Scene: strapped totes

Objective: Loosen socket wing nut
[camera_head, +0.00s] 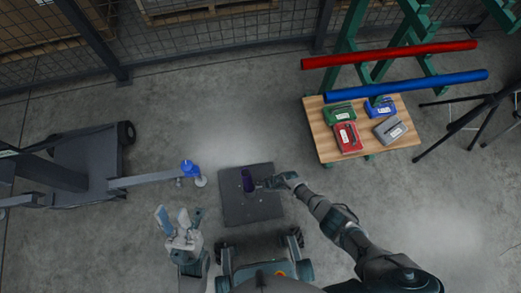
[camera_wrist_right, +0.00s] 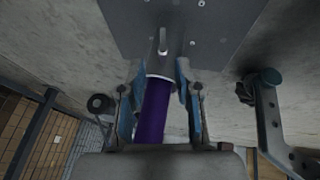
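A purple post (camera_head: 248,181) stands on a dark square plate (camera_head: 250,208) in the middle of the floor. In the right wrist view the purple post (camera_wrist_right: 152,112) runs into a grey collar-like socket (camera_wrist_right: 160,67). A small pale pin or wing-like piece (camera_wrist_right: 163,42) shows at the socket, too small to identify surely as the wing nut. My right gripper (camera_head: 262,184) is beside the post; in its wrist view the gripper's blue-padded fingers (camera_wrist_right: 160,75) stand either side of the post, with gaps visible. My left gripper (camera_head: 177,218) is open and empty, left of the plate.
A wooden table (camera_head: 322,144) with several coloured cases stands at the right. A red tube (camera_head: 390,54) and a blue tube (camera_head: 405,86) lie on a green rack behind it. A wheeled cart (camera_head: 88,165) with a bar carrying a blue piece (camera_head: 189,167) stands at the left.

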